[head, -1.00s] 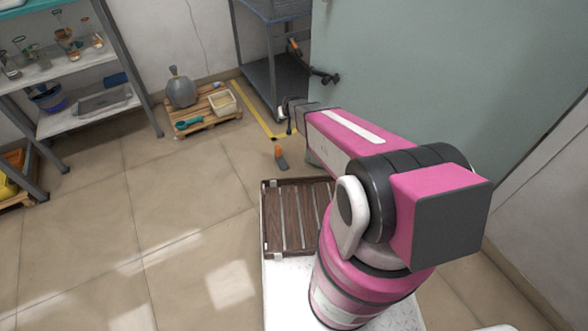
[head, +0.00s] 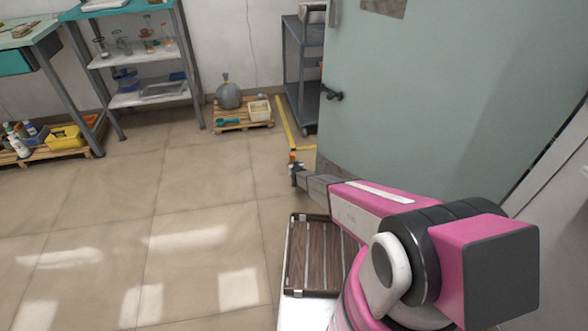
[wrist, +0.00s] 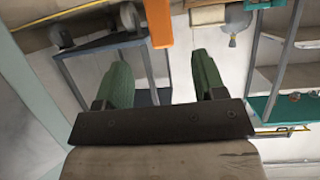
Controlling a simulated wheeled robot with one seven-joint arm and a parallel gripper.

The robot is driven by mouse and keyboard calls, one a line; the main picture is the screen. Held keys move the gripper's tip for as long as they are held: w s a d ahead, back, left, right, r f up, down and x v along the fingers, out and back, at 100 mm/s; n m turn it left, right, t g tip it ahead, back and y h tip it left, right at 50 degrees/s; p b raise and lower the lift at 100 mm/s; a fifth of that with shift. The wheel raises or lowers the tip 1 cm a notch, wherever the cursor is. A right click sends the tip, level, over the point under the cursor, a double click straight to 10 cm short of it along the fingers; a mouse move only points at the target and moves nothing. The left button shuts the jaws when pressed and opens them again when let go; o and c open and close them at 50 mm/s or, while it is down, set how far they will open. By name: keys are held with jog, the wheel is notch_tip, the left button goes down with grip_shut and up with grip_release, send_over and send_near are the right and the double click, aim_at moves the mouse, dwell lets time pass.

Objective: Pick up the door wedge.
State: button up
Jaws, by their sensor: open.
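The door wedge (head: 292,157) shows in the head view as a small orange piece just beyond my gripper, near the foot of the grey-green door (head: 430,100). My gripper hides its lower part there. In the wrist view an orange bar (wrist: 158,20), which looks like the wedge, stands at the top edge, between the lines of the two fingers and beyond their tips. My gripper (head: 295,172) reaches low beside the door's free edge. In the wrist view its two green fingers (wrist: 164,75) are apart with nothing between them.
The door with its dark handle (head: 332,95) stands close on the right of my arm. A grey trolley (head: 303,90) is behind it. A pallet (head: 243,125) with a grey vessel and a shelf rack (head: 150,98) stand at the back wall.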

aim_at(293, 158)
jog(key=x, duration=0.9)
jog(key=shift+w, duration=0.3)
jog(key=shift+r, duration=0.1)
grip_shut()
